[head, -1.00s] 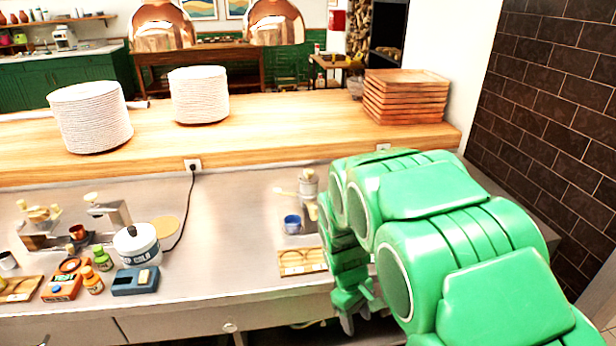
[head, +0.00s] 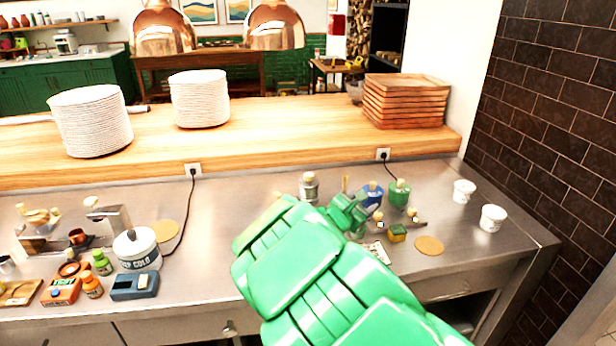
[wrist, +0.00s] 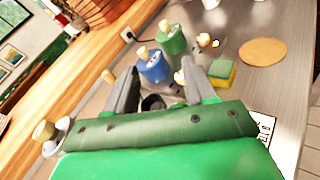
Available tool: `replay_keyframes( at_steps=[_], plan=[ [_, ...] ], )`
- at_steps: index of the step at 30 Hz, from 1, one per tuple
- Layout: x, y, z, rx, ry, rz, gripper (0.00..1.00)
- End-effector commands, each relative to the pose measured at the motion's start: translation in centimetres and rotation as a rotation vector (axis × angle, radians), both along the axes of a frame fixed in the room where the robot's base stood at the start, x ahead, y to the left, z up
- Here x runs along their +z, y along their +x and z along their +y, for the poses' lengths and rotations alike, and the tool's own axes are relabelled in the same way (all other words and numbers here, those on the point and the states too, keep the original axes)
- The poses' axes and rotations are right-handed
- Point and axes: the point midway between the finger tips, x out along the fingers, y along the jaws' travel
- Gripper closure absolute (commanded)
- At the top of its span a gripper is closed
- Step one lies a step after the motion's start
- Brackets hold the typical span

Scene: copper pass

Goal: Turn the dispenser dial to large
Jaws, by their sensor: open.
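A blue canister (head: 372,194) and a green canister (head: 399,192) with pale knobs stand side by side at the right of the steel counter. They also show in the wrist view, blue (wrist: 153,68) and green (wrist: 171,40). Which part is the dispenser's dial I cannot tell; a small lit spot (wrist: 215,43) shows beside the green canister. My gripper (head: 350,212) is open and empty just in front of the canisters. In the wrist view my two fingers (wrist: 160,68) spread either side of the blue canister's view, with a dark round thing (wrist: 153,103) lower between them.
A yellow-green sponge (head: 398,234), a round cork mat (head: 429,246) and a printed card (head: 377,252) lie near. A metal canister (head: 308,188) stands left of my gripper. White tubs (head: 492,218) stand at right. A black cord (head: 390,168) runs from the wall socket. The wooden ledge (head: 280,130) rises behind.

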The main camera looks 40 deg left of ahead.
Motion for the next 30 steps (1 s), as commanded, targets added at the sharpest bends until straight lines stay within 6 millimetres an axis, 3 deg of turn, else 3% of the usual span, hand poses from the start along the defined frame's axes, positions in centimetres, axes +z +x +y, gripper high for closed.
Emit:
replay_keyframes(
  at_steps=[3,6,12,20,30],
  plan=[
    [1.3,-1.3,5.4,0.170,-0.113,-0.080,0.46],
    [1.9,-2.8,9.4,0.299,-0.199,-0.138,0.46],
    [2.0,-5.6,14.5,0.463,-0.309,-0.210,0.46],
    [1.8,-5.8,16.0,0.503,-0.335,-0.224,0.46],
    [1.6,-2.5,17.4,0.503,-0.334,-0.219,0.46]
  ],
)
